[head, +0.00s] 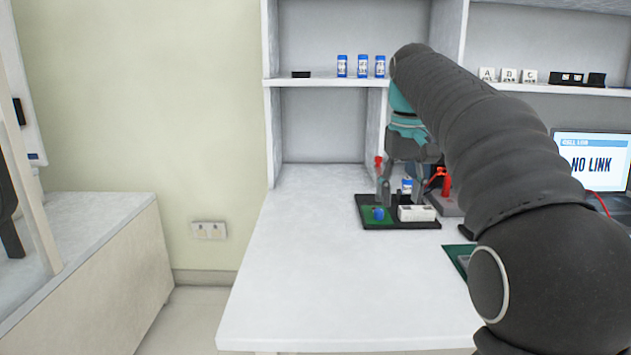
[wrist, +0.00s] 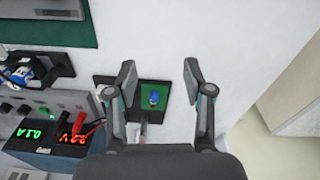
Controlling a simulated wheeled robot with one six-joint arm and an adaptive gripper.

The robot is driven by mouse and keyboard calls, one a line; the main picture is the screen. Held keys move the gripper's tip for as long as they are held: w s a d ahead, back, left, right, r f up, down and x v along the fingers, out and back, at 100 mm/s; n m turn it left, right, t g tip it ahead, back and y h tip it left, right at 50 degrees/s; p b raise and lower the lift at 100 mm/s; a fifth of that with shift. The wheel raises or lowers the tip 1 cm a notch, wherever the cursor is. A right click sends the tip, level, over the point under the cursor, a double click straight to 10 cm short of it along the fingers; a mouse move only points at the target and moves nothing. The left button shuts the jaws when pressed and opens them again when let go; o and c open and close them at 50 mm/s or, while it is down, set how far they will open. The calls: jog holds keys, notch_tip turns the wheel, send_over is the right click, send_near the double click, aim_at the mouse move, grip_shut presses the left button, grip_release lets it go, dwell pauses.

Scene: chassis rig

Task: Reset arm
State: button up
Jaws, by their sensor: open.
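My gripper (head: 401,192) is open above the black tray (head: 385,226) on the white bench. Its two fingers stand apart with nothing held between them in the wrist view (wrist: 160,75). The tray has a green patch (head: 368,214) with a blue part (head: 378,213) on it. The blue part (wrist: 153,97) lies between and below the fingers in the wrist view. A white block (head: 416,213) sits on the tray's right side. A blue-and-white cylinder (head: 407,185) shows between the fingers in the head view; its base is hidden.
A power supply with lit digits (wrist: 55,135) and red clips (wrist: 92,131) stands close beside the tray. A green mat (head: 455,254) lies partly behind my arm. Blue cylinders (head: 361,66) stand on the shelf. A laptop (head: 592,160) reads "NO LINK". The bench's left front is clear.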

jog(key=s+f+t, duration=0.2)
jog(key=s+f, duration=0.8)
jog(key=s, duration=0.3)
jog(key=s+f+m+t, duration=0.1)
jog(key=s+f+t, duration=0.1)
jog(key=s+f, duration=0.7)
jog(key=s, duration=0.5)
jog(key=shift+s+a+f+m+t, duration=0.15)
jog(key=shift+f+m+t, duration=0.15)
jog(key=shift+f+t, duration=0.1)
